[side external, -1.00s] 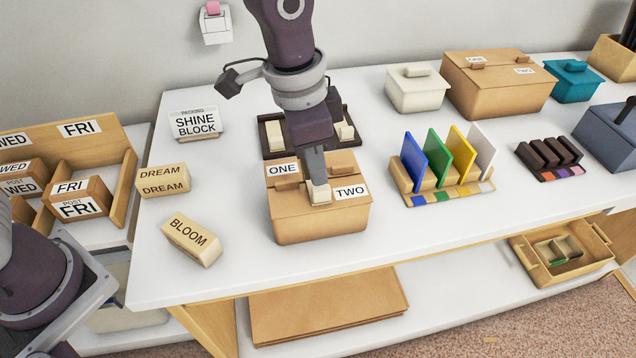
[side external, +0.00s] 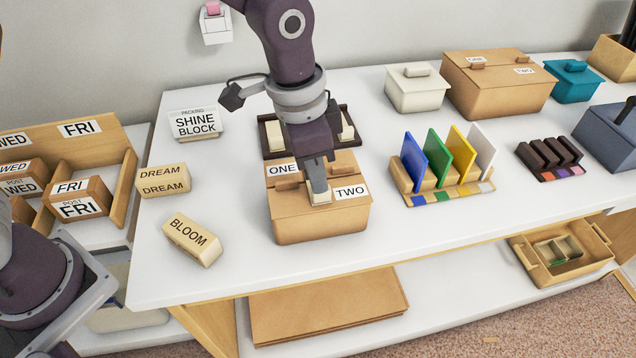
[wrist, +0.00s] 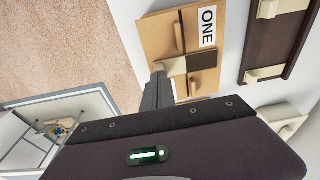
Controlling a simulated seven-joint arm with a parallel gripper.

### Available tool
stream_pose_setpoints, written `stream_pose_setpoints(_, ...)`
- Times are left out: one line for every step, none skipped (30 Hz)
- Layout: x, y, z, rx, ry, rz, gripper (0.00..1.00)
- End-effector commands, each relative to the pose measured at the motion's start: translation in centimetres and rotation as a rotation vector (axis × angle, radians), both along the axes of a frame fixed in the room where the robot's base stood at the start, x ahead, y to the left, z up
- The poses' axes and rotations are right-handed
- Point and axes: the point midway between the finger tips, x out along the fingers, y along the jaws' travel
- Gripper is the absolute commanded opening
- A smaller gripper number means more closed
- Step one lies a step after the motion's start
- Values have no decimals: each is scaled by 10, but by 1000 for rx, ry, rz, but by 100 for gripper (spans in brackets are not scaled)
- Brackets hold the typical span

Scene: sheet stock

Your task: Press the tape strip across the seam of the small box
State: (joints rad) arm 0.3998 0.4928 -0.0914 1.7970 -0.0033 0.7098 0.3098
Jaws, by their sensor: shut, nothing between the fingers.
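The small box (side external: 318,225) is tan cardboard and stands on the white table, its two top flaps closed and labelled ONE and TWO. It also shows in the wrist view (wrist: 160,38). A cream piece (side external: 320,199), seemingly the tape strip, lies on the box top between the labels. In the wrist view the cream piece (wrist: 172,67) adjoins a dark brown patch (wrist: 202,60); I cannot tell whether they are one strip. My gripper (side external: 319,190) is shut, its fingertips down at the cream piece. The fingers hide part of the piece and the seam.
A dark tray (side external: 270,152) with cream pieces stands close behind the box. A rack of coloured panels (side external: 440,188) stands to the right. The table in front of the box is clear.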

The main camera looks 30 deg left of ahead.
Motion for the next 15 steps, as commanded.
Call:
stream_pose_setpoints(0, 0, 0, 1, 1, 0, 0)
stream_pose_setpoints(0, 0, 0, 1, 1, 0, 0)
stream_pose_setpoints(0, 0, 0, 1, 1, 0, 0)
stream_pose_setpoints(0, 0, 0, 1, 1, 0, 0)
stream_pose_setpoints(0, 0, 1, 0, 0, 0, 0)
stream_pose_setpoints(0, 0, 4, 0, -1, 0, 0)
stream_pose_setpoints(0, 0, 7, 0, -1, 0, 0)
stream_pose_setpoints(0, 0, 10, 0, -1, 0, 0)
stream_pose_setpoints(1, 0, 15, 0, -1, 0, 0)
stream_pose_setpoints(0, 0, 18, 0, -1, 0, 0)
stream_pose_setpoints(1, 0, 21, -1, -2, 0, 0)
stream_pose_setpoints(0, 0, 25, 0, -1, 0, 0)
stream_pose_setpoints(0, 0, 28, 0, -1, 0, 0)
stream_pose_setpoints(1, 0, 32, -1, -2, 0, 0)
stream_pose_setpoints(1, 0, 36, 0, -1, 0, 0)
